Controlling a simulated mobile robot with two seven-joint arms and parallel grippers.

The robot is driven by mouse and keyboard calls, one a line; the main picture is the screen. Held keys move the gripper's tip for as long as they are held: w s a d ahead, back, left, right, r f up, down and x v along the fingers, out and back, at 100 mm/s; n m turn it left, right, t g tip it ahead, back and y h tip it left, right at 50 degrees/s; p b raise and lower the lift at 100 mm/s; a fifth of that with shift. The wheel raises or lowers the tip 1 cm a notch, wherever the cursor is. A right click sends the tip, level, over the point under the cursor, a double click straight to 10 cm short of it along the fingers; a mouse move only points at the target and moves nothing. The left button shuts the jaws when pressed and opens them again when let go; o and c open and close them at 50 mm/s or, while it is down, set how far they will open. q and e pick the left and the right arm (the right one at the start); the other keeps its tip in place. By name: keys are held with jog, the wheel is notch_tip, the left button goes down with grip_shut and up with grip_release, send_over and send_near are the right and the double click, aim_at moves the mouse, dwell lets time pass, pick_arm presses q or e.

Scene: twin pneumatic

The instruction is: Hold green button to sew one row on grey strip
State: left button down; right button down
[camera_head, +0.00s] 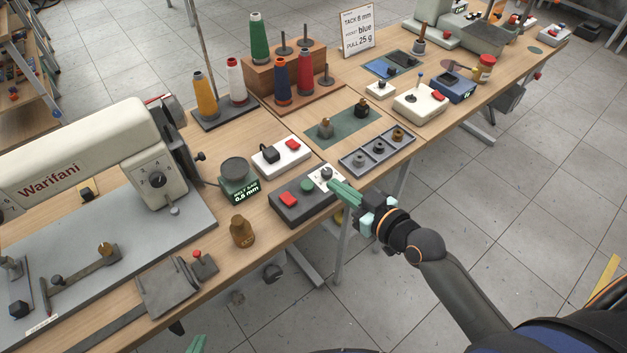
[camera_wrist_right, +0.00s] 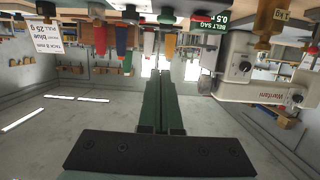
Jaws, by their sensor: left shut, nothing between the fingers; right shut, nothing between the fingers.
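A dark control box (camera_head: 290,211) with a green button (camera_head: 307,185) and a red button (camera_head: 288,199) sits at the table's front edge. My right gripper (camera_head: 337,187) is shut and empty, its fingertips by the box's right end, right of the green button; I cannot tell whether they touch the box. A grey strip (camera_head: 95,335) runs along the table at the lower left, up to a metal plate (camera_head: 172,287). My left gripper (camera_head: 197,343) is shut at the bottom edge, mostly out of frame.
A cream sewing machine (camera_head: 85,150) marked Warifani stands at the left on a grey bed. A brown weight (camera_head: 242,232) and a belt sag gauge (camera_head: 238,182) stand left of the box. A white switch box (camera_head: 281,153) and a three-slot tray (camera_head: 377,151) lie behind. Floor in front is open.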

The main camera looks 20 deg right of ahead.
send_over(307, 186)
jog(key=s+d, duration=0.1)
jog(key=d, duration=0.1)
jog(key=shift+s+a+f, duration=0.1)
jog(key=shift+a+f, duration=0.05)
jog(key=shift+f, duration=0.35)
jog(key=shift+s+a+f, duration=0.1)
jog(key=shift+f, duration=0.4)
jog(key=f, duration=0.2)
jog(key=f+b, duration=0.1)
jog(key=shift+w+a+f, duration=0.1)
jog(key=shift+w+f, duration=0.1)
jog(key=shift+w, duration=0.1)
jog(key=shift+f, duration=0.4)
